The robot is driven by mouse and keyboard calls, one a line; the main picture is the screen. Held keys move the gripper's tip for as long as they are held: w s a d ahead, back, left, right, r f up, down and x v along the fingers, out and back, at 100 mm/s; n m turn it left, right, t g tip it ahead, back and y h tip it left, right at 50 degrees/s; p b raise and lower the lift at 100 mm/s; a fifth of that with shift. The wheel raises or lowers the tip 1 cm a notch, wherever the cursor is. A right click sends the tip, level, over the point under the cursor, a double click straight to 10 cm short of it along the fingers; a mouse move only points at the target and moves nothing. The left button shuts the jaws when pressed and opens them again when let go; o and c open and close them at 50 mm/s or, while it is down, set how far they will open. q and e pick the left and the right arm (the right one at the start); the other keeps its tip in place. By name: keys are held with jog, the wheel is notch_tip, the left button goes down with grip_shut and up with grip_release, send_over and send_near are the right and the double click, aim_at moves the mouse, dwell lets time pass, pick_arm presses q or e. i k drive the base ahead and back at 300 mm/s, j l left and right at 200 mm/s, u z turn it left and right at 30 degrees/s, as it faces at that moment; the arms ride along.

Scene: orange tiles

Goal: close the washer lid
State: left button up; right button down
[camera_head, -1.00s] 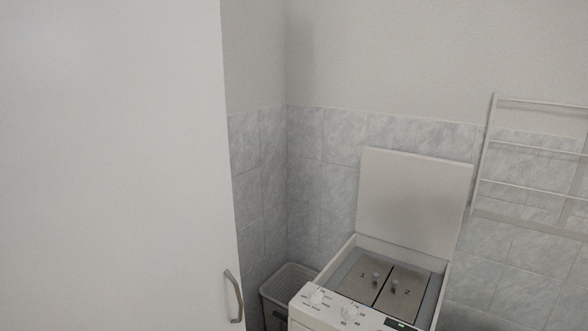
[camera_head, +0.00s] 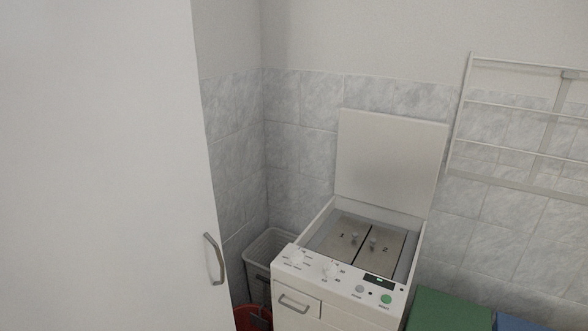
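The washer (camera_head: 335,313) is a white top-loading machine standing against the tiled wall, right of centre in the head view. Its lid (camera_head: 389,160) is open and stands up at the back, leaning slightly toward the wall. Neither of my grippers is in view.
A white cabinet door (camera_head: 100,170) with a metal handle (camera_head: 214,258) fills the left side. A light basket (camera_head: 268,252) and a red container (camera_head: 252,318) stand left of the washer. A green box (camera_head: 448,310) and a blue one (camera_head: 515,322) are at its right. A white rack (camera_head: 515,105) hangs on the wall.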

aim_at(388, 160)
jog(key=z, duration=0.8)
jog(key=i+z, duration=0.9)
jog(key=k, duration=0.1)
